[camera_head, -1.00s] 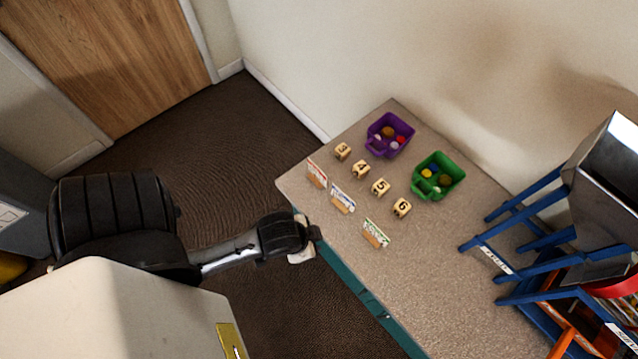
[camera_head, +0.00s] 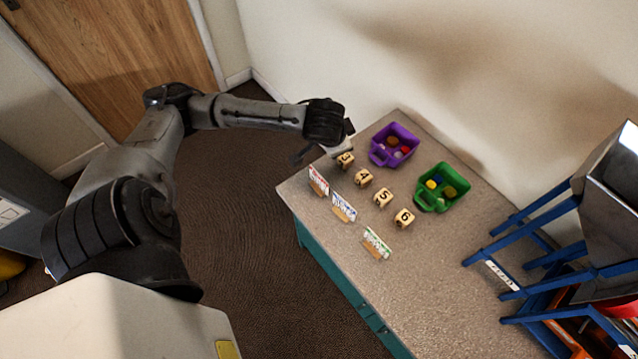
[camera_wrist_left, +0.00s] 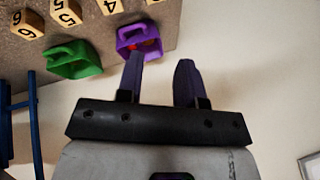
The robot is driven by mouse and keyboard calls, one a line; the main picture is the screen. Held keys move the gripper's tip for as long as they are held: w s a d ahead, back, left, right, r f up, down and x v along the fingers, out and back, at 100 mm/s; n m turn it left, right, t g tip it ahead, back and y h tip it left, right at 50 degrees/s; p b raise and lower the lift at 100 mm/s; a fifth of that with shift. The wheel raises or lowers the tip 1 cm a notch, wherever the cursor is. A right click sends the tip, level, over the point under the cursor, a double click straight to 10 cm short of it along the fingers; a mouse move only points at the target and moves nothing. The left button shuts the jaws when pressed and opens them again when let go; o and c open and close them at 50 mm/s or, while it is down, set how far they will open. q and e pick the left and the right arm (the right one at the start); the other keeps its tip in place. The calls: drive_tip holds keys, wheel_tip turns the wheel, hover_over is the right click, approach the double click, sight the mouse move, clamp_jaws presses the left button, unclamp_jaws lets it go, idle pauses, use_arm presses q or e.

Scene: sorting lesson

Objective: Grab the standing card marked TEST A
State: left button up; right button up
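Three small standing cards are in a slanting row along the table's near left side in the head view: a red-and-white one (camera_head: 319,181), a blue-and-white one (camera_head: 343,207) and a green-and-white one (camera_head: 376,243). Their lettering is too small to read, so I cannot tell which is marked TEST A. My left gripper (camera_head: 322,152) is over the table's far left corner, beyond the red card and close to the block marked 3. In the left wrist view its two fingers (camera_wrist_left: 158,78) are apart with nothing between them. No card shows there. My right gripper is not in view.
Numbered wooden blocks (camera_head: 383,197) stand in a row behind the cards. A purple bin (camera_head: 380,158) and a green bin (camera_head: 432,204) hold small coloured items farther back. A blue-framed stand (camera_head: 535,262) is at the right. The tabletop (camera_head: 420,290) right of the cards is bare.

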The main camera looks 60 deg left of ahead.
use_arm(q)
drive_tip(key=s+f+n+g+h, duration=0.1)
drive_tip(key=n, duration=0.6)
drive_tip(key=s+f+n+g+h, duration=0.1)
drive_tip(key=s+n+g, duration=0.1)
drive_tip(key=n, duration=0.5)
drive_tip(key=s+f+n+g+h, duration=0.1)
drive_tip(key=n, duration=0.6)
drive_tip(key=shift+s+a+f+g, duration=0.15)
drive_tip(key=shift+s+f+g, duration=0.15)
drive_tip(key=shift+s+g, duration=0.1)
drive_tip(key=b, duration=0.3)
hover_over(319, 186)
wheel_tip(319, 186, down, 8)
drive_tip(key=shift+w+r, duration=0.1)
drive_tip(key=shift+r, duration=0.1)
wheel_tip(319, 186, down, 5)
drive_tip(key=b, duration=0.3)
drive_tip(key=shift+a, duration=0.1)
drive_tip(key=shift+f, duration=0.1)
drive_tip(key=shift+f+p, duration=0.1)
drive_tip(key=shift+p, duration=0.4)
